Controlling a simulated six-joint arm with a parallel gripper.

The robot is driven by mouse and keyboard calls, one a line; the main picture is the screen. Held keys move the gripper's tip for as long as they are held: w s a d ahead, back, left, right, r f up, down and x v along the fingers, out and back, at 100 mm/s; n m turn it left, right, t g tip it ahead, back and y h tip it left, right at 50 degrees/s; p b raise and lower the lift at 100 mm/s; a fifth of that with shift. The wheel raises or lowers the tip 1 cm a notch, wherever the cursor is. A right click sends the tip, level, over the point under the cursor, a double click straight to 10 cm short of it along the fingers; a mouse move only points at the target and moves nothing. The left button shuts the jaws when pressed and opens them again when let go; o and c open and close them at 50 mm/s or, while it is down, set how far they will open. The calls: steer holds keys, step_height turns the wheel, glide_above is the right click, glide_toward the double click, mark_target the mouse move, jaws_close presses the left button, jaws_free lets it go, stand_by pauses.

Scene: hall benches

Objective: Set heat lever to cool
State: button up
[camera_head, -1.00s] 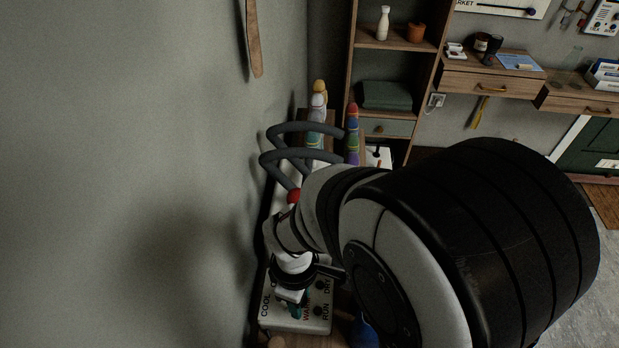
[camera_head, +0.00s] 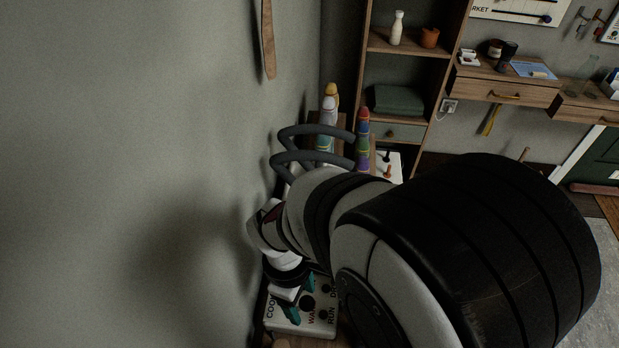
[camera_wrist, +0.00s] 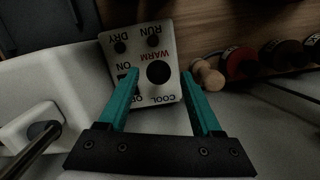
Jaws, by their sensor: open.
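A pale control panel (camera_wrist: 142,60) lies under my gripper, with the words COOL, WARM, ON, RUN and DRY printed on it. It also shows in the head view (camera_head: 325,290), partly covered by my wrist. A large round dark knob (camera_wrist: 159,72), which looks like the heat lever's end, sits beside the word WARM, with COOL printed nearer my gripper's base. My gripper (camera_wrist: 159,78) is open, its teal fingers on either side of that knob with gaps. Whether they touch the panel is unclear.
Two smaller dark knobs (camera_wrist: 153,40) sit by RUN and DRY. A wooden peg (camera_wrist: 207,75) and several round dark red and black items (camera_wrist: 238,63) lie right of the panel. A white housing (camera_wrist: 50,85) stands at left. A wall (camera_head: 130,180) runs close along the left side.

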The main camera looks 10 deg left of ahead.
step_height(320, 180, up, 15)
steer(key=a, duration=0.1)
steer(key=shift+w+a+f, duration=0.15)
steer(key=shift+a+f, duration=0.05)
steer(key=shift+a, duration=0.15)
